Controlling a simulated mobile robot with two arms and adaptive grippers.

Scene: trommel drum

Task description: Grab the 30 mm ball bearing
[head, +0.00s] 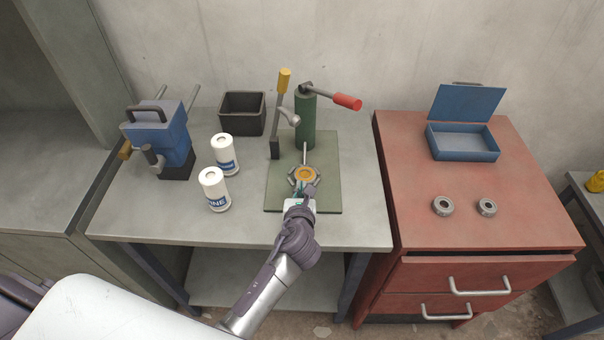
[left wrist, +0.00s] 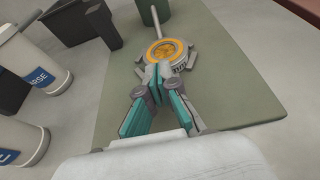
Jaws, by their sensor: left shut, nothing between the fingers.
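Two grey metal ring bearings lie flat on the red cabinet top: a slightly larger one (head: 443,205) on the left and a smaller one (head: 487,207) on the right. I cannot tell which is the 30 mm one, as no size marking is readable. My left gripper (head: 304,188) is over the green-grey base plate of the press, well to the left of both bearings. In the left wrist view its teal-padded fingers (left wrist: 157,77) are together and empty, at the near edge of a round orange-gold piece (left wrist: 166,51). My right gripper is out of view.
A green press (head: 306,118) with red and yellow handles stands behind my left gripper. Two white cans (head: 214,190), a black bin (head: 242,114) and a blue machine (head: 160,135) stand on the grey table. An open blue case (head: 463,143) sits behind the bearings.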

